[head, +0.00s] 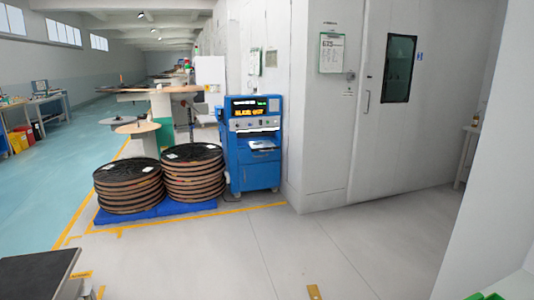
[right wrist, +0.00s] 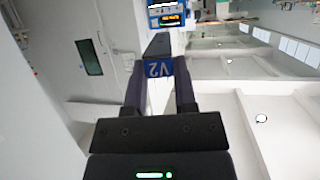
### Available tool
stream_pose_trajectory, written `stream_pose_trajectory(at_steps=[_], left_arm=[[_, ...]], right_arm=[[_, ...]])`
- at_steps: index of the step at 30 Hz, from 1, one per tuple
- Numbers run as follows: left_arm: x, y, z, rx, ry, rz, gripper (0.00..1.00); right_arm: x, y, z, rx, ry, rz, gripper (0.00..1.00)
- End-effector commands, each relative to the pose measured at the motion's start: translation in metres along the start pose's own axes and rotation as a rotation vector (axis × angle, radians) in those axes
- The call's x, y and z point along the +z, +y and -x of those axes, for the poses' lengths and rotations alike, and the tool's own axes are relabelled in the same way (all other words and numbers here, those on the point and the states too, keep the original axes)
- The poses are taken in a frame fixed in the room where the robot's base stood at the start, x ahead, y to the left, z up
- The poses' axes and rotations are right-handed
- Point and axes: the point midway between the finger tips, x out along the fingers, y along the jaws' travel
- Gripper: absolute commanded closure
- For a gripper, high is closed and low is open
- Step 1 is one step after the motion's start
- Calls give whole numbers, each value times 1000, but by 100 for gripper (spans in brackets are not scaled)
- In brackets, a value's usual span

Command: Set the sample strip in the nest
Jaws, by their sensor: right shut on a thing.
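My right gripper (right wrist: 158,75) is shut on a dark piece with a blue end marked V2, which I take for the sample strip (right wrist: 158,68). Its far dark part points away from the fingers, toward the blue machine. The wrist picture is upside down. The blue machine (head: 253,168) stands in the middle of the head view, with a lit display and a pale tray (head: 261,146) jutting from its front. It also shows at the top of the right wrist view (right wrist: 166,17), well beyond the strip. I cannot make out the nest. My left gripper is in neither view.
Two stacks of dark reels (head: 129,186) stand on a blue pallet (head: 170,211) left of the machine. A grey door (head: 400,110) is at the right. A small tan piece (head: 313,291) shows at the bottom edge. The floor (head: 240,250) before the machine is clear.

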Motion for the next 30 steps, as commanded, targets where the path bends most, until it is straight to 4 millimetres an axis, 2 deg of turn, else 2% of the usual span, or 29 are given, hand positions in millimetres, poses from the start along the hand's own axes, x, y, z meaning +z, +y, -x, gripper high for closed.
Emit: stream_pose_trajectory(at_steps=[10,14,17,20,27,30], left_arm=[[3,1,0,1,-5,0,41],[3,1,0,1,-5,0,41],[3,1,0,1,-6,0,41],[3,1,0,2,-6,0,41],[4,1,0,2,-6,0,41],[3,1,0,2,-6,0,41]], right_arm=[[0,0,0,-1,0,0,100],[3,15,4,-45,-1,19,100],[-2,27,16,-150,2,67,100],[-14,30,34,-299,4,131,100],[-53,21,91,-677,2,294,100],[-60,17,104,-754,2,319,100]])
